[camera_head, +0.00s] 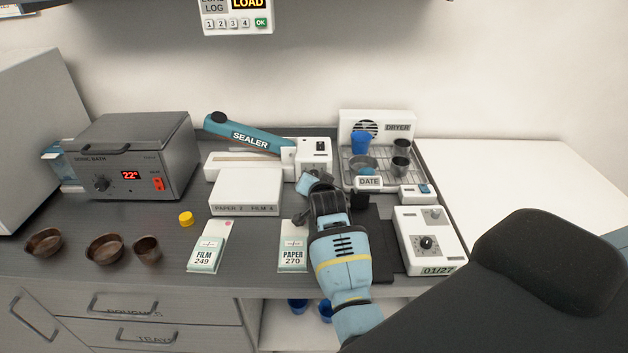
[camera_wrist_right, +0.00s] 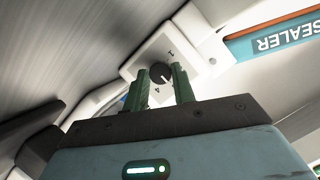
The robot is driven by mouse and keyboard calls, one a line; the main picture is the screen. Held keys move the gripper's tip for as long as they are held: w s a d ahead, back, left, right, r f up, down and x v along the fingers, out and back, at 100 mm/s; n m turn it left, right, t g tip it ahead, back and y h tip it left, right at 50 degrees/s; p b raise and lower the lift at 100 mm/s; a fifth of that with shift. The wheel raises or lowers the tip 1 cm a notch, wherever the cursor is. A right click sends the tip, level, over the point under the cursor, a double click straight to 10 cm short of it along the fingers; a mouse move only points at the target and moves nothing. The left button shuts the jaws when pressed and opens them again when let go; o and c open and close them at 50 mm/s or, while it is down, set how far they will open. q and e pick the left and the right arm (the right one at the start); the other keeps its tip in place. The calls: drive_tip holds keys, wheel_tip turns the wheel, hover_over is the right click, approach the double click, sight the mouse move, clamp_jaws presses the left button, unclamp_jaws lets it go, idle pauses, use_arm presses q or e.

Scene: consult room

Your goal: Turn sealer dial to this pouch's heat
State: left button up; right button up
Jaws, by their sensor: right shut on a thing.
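The sealer (camera_head: 252,140) has a teal lever and a white body with a box at its right end. My right gripper (camera_head: 318,182) is at the front of that box. In the right wrist view the two green fingers (camera_wrist_right: 168,82) are shut on the round black dial (camera_wrist_right: 160,72), on a white panel with numerals 1 and 4 legible. The dial's pointer is too small to read. A white block in front of the sealer has the label "PAPER 2 FILM 4" (camera_head: 240,209). A FILM 249 pouch (camera_head: 208,247) and a PAPER 270 pouch (camera_head: 293,255) lie on the counter. My left gripper is not in view.
A sonic bath (camera_head: 130,160) stands left. Brown bowls (camera_head: 104,248) and a yellow cap (camera_head: 186,218) are at the front left. The dryer (camera_head: 375,128), holding cups, and a white dial box (camera_head: 428,235) marked 01/27 stand right. A dark mat (camera_head: 384,262) lies beside my right arm.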

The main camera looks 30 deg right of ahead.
drive_tip(key=shift+d+m+t+y, duration=0.15)
drive_tip(key=shift+m+t+y, duration=0.3)
drive_tip(key=shift+m, duration=0.65)
drive_tip(key=shift+t, duration=0.25)
drive_tip(key=o, duration=1)
